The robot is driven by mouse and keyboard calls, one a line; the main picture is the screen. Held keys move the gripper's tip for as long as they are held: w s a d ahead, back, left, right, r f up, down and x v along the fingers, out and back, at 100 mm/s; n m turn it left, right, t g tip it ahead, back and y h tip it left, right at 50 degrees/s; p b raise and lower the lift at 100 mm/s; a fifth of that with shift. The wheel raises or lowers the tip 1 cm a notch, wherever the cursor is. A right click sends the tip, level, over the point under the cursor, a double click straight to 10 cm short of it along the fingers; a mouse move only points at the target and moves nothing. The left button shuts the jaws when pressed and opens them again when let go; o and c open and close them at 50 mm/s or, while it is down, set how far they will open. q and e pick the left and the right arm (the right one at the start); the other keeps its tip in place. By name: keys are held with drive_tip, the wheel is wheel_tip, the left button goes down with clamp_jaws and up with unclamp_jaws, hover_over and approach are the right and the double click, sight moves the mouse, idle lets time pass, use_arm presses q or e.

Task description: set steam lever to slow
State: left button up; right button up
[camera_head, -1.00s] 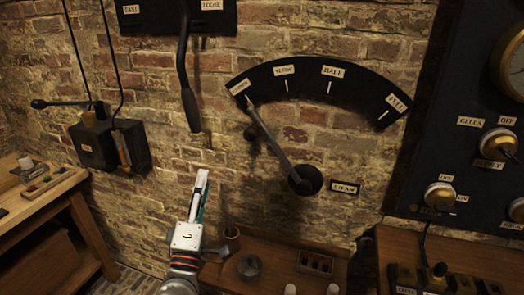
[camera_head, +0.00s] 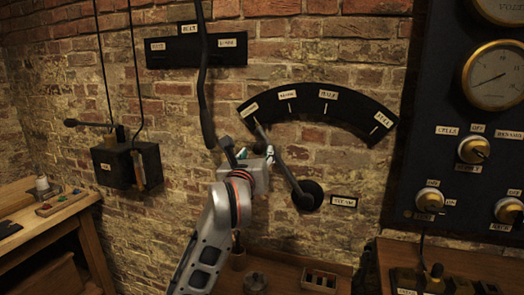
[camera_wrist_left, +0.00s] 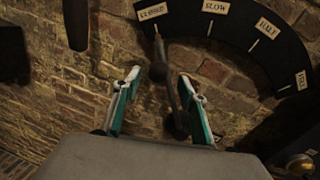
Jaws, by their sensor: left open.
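The steam lever (camera_head: 288,172) is a dark rod on a round black hub (camera_head: 308,195) on the brick wall. It leans up and left, its tip at the CLOSED mark of a black arc scale (camera_head: 318,105). The SLOW label (camera_head: 288,95) is just right of CLOSED, then HALF and FULL. My left gripper (camera_head: 262,155) is open at the upper part of the lever and hides some of it. In the left wrist view the lever (camera_wrist_left: 170,85) runs between the two spread teal-and-white fingers (camera_wrist_left: 158,78); I cannot tell whether either touches it. My right gripper is not in view.
A hanging black lever (camera_head: 206,110) is close to the left of my gripper. A black box (camera_head: 128,165) with a side lever is further left. A dark gauge panel (camera_head: 455,130) stands at right. A wooden shelf (camera_head: 285,270) lies below.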

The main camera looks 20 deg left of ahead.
sight(258, 150)
use_arm(q)
drive_tip(key=w, duration=0.5)
drive_tip(key=shift+a, duration=0.4)
drive_tip(key=shift+w, duration=0.7)
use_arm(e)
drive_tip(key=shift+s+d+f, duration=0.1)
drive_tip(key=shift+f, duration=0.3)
